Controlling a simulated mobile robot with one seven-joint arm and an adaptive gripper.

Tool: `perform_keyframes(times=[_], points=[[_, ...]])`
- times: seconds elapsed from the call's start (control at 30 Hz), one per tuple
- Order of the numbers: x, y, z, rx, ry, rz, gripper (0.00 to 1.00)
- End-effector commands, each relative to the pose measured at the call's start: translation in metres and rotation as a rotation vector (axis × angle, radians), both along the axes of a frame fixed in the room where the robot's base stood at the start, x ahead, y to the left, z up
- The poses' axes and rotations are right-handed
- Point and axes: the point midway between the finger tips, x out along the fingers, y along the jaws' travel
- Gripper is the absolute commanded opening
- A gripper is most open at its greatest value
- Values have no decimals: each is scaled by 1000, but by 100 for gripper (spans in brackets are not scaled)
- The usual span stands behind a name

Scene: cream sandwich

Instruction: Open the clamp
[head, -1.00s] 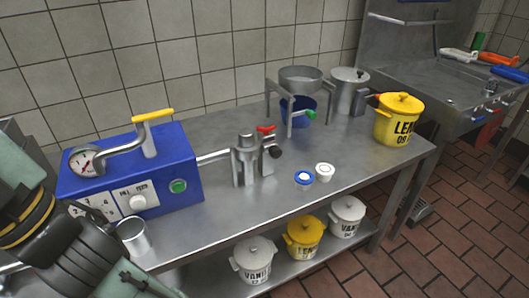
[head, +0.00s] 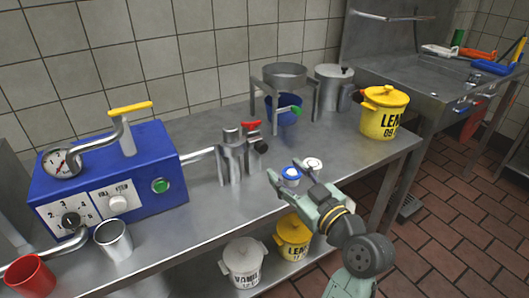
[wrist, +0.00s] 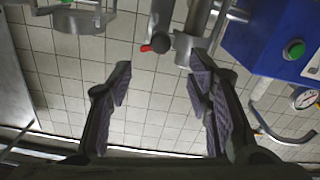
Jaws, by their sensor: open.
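An upright metal fitting (head: 231,160) stands mid-table at the end of a pipe from the blue machine. Beside it on the right is a part with a red lever (head: 251,127) and a black knob (head: 261,146); this looks like the clamp, but I cannot tell its catch state. In the wrist view, the red lever (wrist: 147,48) shows at the top, beyond and between the open fingers (wrist: 160,72).
The blue machine (head: 110,170) stands left, with a metal cup (head: 113,240) and red cup (head: 31,275) in front. A blue-and-white lid (head: 291,174) and white lid (head: 313,163) lie near my fingers. A metal stand (head: 284,76) and yellow pot (head: 383,116) are behind.

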Motion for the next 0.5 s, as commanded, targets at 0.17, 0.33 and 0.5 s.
perform_keyframes(times=[0.17,0.33,0.5], points=[[19,17,2,0,2,8,46],[46,36,4,0,2,7,46],[69,52,3,0,1,5,46]])
